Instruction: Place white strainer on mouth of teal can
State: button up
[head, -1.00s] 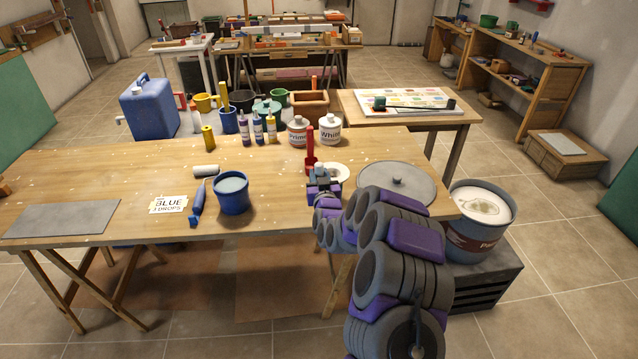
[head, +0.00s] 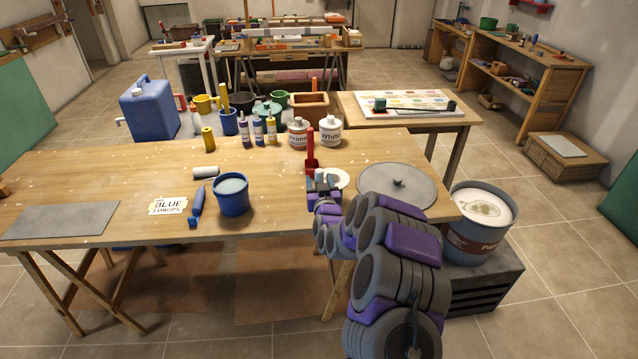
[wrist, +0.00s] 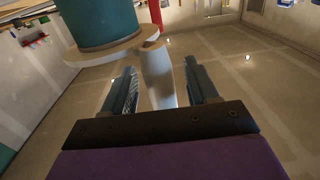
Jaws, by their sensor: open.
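In the wrist view, which seems upside down, the teal can (wrist: 97,20) shows at the upper left. The flat white disc of the strainer (wrist: 92,57) lies across its near end and looks seated on the mouth. A white handle-like part runs from the disc down between the fingers of my gripper (wrist: 165,88). The fingers are apart, with a gap visible on both sides. In the head view, the white strainer (head: 341,178) shows as a pale round just right of my gripper (head: 322,182). I cannot make out the teal can there; my arm may hide it.
A red-handled tool (head: 310,150) stands just behind my gripper. A round grey lid (head: 397,183) lies right of it on the wooden table (head: 120,185). A blue bucket (head: 232,196) stands to the left. Paint jars (head: 298,134) stand behind. The table's middle left is mostly clear.

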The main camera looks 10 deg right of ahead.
jog(key=s+p, duration=0.2)
jog(key=s, duration=1)
jog(key=shift+d, duration=0.25)
jog(key=s+a+r+n+g+y, duration=0.2)
jog(key=s+a+r+g, duration=0.15)
jog(key=s+g, duration=0.4)
jog(key=s+d+r+m+g+h, duration=0.1)
jog(key=s+d+r+g, duration=0.1)
jog(key=s, duration=1.2)
jog(key=s+d+r+g+h, duration=0.1)
jog(key=s+d+r+g, duration=0.2)
jog(key=s, duration=1.1)
jog(key=s+d+r+m+g+h, duration=0.1)
jog(key=s+d+r+g, duration=0.2)
jog(key=s+g, duration=0.4)
jog(key=s+r, duration=0.1)
jog(key=s, duration=0.6)
jog(key=shift+s+r+m, duration=0.25)
jog(key=shift+m, duration=0.05)
